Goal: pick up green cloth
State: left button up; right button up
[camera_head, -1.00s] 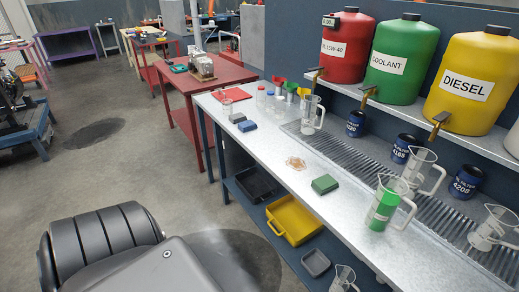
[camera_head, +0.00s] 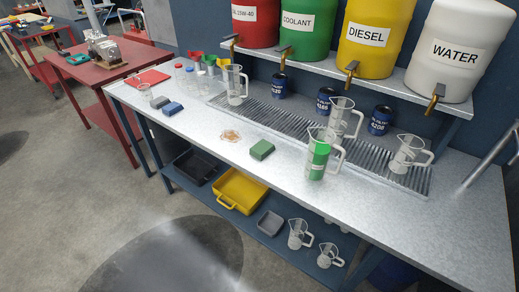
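A folded green cloth (camera_head: 262,150) lies on the light metal workbench (camera_head: 215,170), near its front edge. A small patch of brownish bits (camera_head: 231,136) is to its left. A jug with green liquid (camera_head: 318,158) stands to its right, apart from it. Nothing covers the cloth. Neither of my grippers shows in the head view.
Clear jugs (camera_head: 409,153) and dark blue oil filters (camera_head: 380,120) stand on or by the grooved drain strip. Big labelled drums (camera_head: 379,35) with taps stand above. A yellow tray (camera_head: 240,188) sits on the lower shelf. Floor in front is free.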

aim_at(263, 148)
jog(key=z, duration=4.3)
jog(key=k, duration=2.55)
jog(key=u, duration=0.8)
